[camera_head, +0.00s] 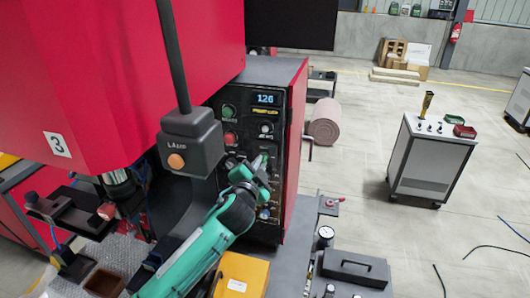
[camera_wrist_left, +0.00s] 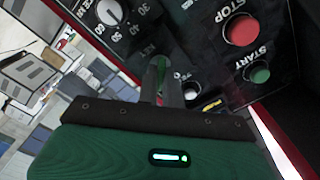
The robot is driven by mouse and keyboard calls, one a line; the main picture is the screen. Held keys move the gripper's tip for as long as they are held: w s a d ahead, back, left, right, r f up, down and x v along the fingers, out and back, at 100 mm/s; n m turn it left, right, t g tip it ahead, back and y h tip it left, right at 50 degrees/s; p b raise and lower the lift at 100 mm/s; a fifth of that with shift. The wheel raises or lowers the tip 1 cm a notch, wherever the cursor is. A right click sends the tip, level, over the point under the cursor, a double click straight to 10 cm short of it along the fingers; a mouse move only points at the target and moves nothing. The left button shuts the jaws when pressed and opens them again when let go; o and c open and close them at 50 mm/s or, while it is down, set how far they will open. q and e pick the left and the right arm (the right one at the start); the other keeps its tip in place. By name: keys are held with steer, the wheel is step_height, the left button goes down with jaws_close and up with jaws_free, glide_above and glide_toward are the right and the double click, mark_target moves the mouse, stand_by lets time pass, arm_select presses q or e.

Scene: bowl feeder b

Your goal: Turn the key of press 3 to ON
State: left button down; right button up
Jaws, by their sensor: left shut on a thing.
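Press 3 (camera_head: 200,60) is the large red machine at the left in the head view, with a "3" plate (camera_head: 57,144). Its black control panel (camera_head: 228,97) faces me, with a lit display (camera_head: 265,98) reading 126. My left gripper (camera_head: 262,163) is at the middle right of this panel. In the wrist view its fingers (camera_wrist_left: 162,80) are shut on the key, at a spot beside a partly covered label. The fingers hide most of the key, and I cannot tell its angle. My right gripper is not in view.
A green START button (camera_wrist_left: 258,73), a red STOP button (camera_wrist_left: 241,30) and a numbered dial (camera_wrist_left: 109,12) lie close around the fingers. A hanging black box (camera_head: 190,140) is left of the gripper. A grey cart (camera_head: 430,160) stands on open floor at right.

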arm_select(q)
steer(key=shift+m+p, duration=1.25)
steer(key=shift+m, duration=1.25)
steer(key=m, duration=0.3)
steer(key=shift+m, duration=0.4)
steer(key=c, duration=1.5)
jaws_free()
